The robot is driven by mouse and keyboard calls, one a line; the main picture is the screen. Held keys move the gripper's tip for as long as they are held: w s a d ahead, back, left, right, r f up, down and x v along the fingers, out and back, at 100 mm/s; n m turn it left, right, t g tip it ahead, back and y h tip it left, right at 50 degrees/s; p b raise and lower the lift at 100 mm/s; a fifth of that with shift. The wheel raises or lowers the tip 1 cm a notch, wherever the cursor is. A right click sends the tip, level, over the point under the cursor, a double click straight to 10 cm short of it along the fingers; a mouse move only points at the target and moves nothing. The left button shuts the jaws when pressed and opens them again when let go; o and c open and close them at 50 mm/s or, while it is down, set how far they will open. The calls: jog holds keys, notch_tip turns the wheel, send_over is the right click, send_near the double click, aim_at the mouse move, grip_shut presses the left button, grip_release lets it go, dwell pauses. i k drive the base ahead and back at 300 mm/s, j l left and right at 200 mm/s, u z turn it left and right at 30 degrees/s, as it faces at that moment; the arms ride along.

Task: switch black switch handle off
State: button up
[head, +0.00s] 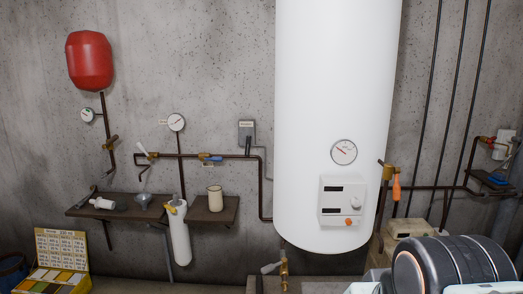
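A small grey switch box (246,128) is mounted on the concrete wall, left of the white tank. A black switch handle (248,146) hangs down from the box, just above and beside the horizontal dark pipe. It is small in the head view, and I cannot tell its on or off setting for certain. My gripper is not in view. A dark rounded part of my own arm shows at the lower right, well away from the switch.
A tall white tank (335,90) with a gauge and control box stands right of the switch. Pipes and valves, including a blue-handled valve (210,158), run below it. A wall shelf (225,217) holds a beige cup (215,198). A red vessel (90,61) hangs at left.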

aim_at(248, 138)
jog(key=i+j, duration=0.15)
jog(key=j, duration=0.3)
jog(key=i+j, duration=0.2)
jog(key=j, duration=0.2)
jog(key=i+j, duration=0.15)
jog(key=j, duration=0.3)
jog(key=i+j+z, duration=0.1)
jog(key=j, duration=0.3)
jog(key=i+j, duration=0.2)
jog(key=j, duration=0.25)
jog(key=i+j, duration=0.15)
jog(key=j, duration=0.3)
jog(key=i+j, duration=0.15)
jog(key=j, duration=0.3)
jog(key=i+j, duration=0.15)
jog(key=j, duration=0.3)
jog(key=i+j, duration=0.2)
jog(key=i, duration=0.2)
jog(key=i+j+z, duration=0.1)
jog(key=i+j, duration=0.15)
jog(key=i, duration=0.2)
jog(key=i+l, duration=0.3)
jog(key=i, duration=0.2)
jog(key=i+l, duration=0.35)
jog(key=i+z, duration=0.05)
jog(key=i, duration=0.05)
